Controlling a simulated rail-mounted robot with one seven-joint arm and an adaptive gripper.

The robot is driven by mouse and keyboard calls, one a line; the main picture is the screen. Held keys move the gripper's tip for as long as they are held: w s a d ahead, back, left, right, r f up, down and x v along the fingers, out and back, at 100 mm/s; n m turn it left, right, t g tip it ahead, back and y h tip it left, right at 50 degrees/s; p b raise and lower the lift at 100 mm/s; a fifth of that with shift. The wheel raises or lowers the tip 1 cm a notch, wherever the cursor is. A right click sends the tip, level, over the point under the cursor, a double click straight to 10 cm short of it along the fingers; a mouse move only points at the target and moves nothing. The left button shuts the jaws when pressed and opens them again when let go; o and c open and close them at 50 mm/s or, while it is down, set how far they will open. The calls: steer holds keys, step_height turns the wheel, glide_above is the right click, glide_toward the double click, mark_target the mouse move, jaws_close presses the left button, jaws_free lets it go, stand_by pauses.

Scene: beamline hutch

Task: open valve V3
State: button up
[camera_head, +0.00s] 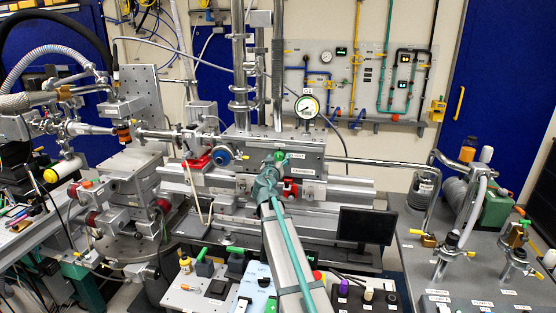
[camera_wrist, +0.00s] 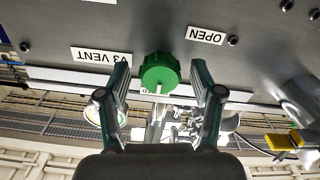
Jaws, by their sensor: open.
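Valve V3 is a round green ribbed knob (camera_wrist: 160,72) on a grey metal panel. In the wrist view a label reading V3 VENT (camera_wrist: 100,56) lies to its left and an OPEN label (camera_wrist: 206,35) to its upper right. A short white mark on the knob points to the bottom of that view. My gripper (camera_wrist: 160,80) is open, with one finger on each side of the knob and visible gaps between. In the head view the green knob (camera_head: 280,156) shows just beyond my gripper (camera_head: 270,172), which partly covers the panel.
A red knob (camera_head: 290,187) sits just below and right of the green one. A round pressure gauge (camera_head: 307,107) stands above the panel. A blue handwheel (camera_head: 222,155) is to the left. A black monitor (camera_head: 366,225) stands at lower right.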

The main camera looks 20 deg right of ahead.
steer(key=c, duration=1.1)
